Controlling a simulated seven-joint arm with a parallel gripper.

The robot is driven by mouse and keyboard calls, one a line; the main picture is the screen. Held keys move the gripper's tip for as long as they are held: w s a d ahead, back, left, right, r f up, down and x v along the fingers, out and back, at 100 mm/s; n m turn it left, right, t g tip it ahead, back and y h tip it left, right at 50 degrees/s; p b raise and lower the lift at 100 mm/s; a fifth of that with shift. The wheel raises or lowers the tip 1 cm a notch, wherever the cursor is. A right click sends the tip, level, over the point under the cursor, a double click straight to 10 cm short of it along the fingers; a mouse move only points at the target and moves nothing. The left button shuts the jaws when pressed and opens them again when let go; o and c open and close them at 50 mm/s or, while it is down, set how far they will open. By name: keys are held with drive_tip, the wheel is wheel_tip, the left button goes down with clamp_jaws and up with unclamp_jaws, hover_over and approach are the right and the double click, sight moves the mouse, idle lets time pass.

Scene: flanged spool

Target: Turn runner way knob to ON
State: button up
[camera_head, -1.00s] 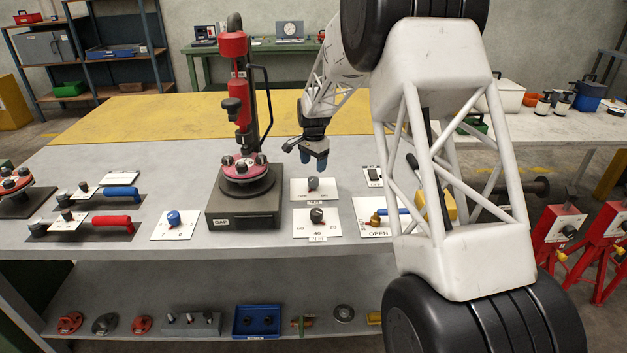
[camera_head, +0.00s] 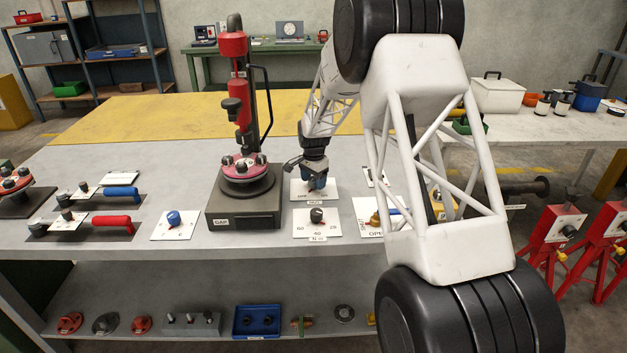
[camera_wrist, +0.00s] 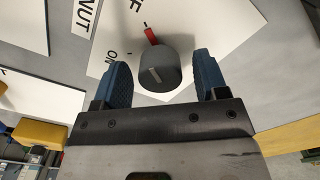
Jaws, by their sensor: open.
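The knob (camera_wrist: 158,70) is a dark grey round knob on a white plate (camera_wrist: 220,30), with a pale line on its end face. A red pointer (camera_wrist: 151,35) sticks out from its base toward a black tick beside partly cut-off lettering ending in F. "ON" is printed to the left of the knob. My gripper (camera_wrist: 164,78) is open, with one blue fingertip on each side of the knob; I cannot tell whether either touches it. In the head view my gripper (camera_head: 316,182) is down over the white plate (camera_head: 301,192) and hides the knob.
A plate with a black knob (camera_head: 317,214) lies just in front. The red press (camera_head: 236,120) on its dark base stands close to the left. A plate with a blue knob (camera_head: 173,218) is farther left. A valve plate marked OPEN (camera_head: 369,230) is to the right, partly behind my arm.

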drive_tip(key=shift+c, duration=0.5)
drive_tip(key=c, duration=0.8)
drive_tip(key=shift+n, duration=0.5)
drive_tip(key=n, duration=0.3)
drive_tip(key=shift+r, duration=0.1)
drive_tip(key=n, duration=1)
